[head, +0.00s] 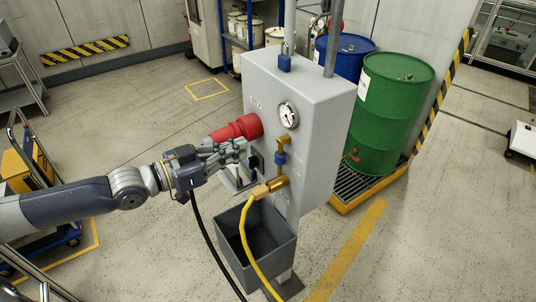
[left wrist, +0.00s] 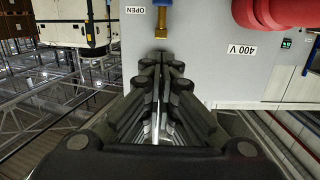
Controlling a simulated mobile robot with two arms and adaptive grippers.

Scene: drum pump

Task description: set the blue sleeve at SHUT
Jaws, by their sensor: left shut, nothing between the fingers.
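The blue sleeve (head: 280,158) sits on a brass fitting (head: 283,145) on the front of the grey cabinet (head: 325,95), below the round gauge. In the left wrist view a brass piece (left wrist: 161,22) with a sliver of blue stands at the top edge, beside an OPEN label (left wrist: 135,10). No SHUT label is readable. My left gripper (head: 243,146) is shut and empty, in front of the cabinet and left of the sleeve, apart from it. Its closed fingers (left wrist: 160,58) point towards the brass piece. My right gripper is in neither view.
A red plug (head: 236,129) projects from the cabinet close to my left gripper. A yellow hose (head: 245,235) hangs from a brass outlet over a grey bin (head: 255,240). A gauge (head: 288,114) is above. Green (head: 395,115) and blue drums stand behind.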

